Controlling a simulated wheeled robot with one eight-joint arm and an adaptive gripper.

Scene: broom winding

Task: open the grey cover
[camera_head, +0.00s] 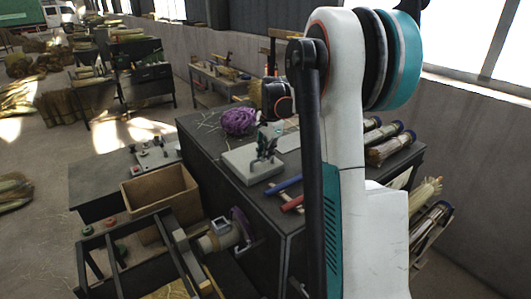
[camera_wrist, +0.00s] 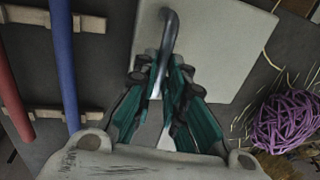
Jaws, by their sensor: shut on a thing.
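The grey cover (camera_head: 240,168) is a pale square plate on the dark workbench. It also shows in the wrist view (camera_wrist: 225,50), beyond my fingers. A bent metal handle (camera_wrist: 170,32) rises from it. My gripper (camera_wrist: 160,75), with green and black fingers, is shut on this handle, which passes between the fingertips. In the head view my gripper (camera_head: 265,150) is small, just above the cover and partly dark against it. The cover looks flat on the bench; I cannot tell whether any edge is raised.
A purple twine ball (camera_head: 238,121) lies behind the cover. A blue bar (camera_head: 284,184) and a red bar (camera_head: 292,203) lie near the bench's front edge. Bundled brooms (camera_head: 388,145) lie at the right. My arm hides part of the bench.

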